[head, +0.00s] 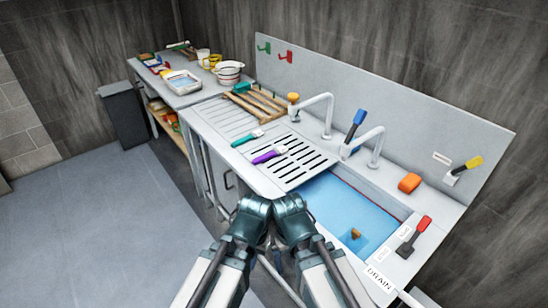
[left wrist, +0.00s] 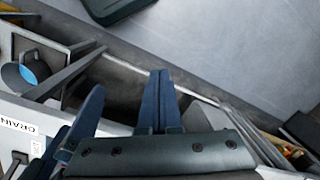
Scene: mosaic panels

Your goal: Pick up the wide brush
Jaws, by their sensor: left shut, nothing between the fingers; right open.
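Two brushes with pale heads lie on the drainboard in the head view: a teal-handled brush (head: 246,138) and, nearer, a purple-handled brush (head: 268,156). I cannot tell surely which is the wide one. My left gripper (head: 252,207) and right gripper (head: 289,204) are side by side at the sink's front edge, apart from both brushes. In the left wrist view the left fingers (left wrist: 161,76) are together and empty, above the floor. Blue fingers of the right gripper (left wrist: 75,130) are spread beside them. No brush shows there.
The sink basin (head: 335,205) holds blue water and a small brown piece. A wooden rack (head: 258,101), two taps and an orange sponge (head: 409,183) stand around it. A side table (head: 180,98) with cups and a tray is at back left.

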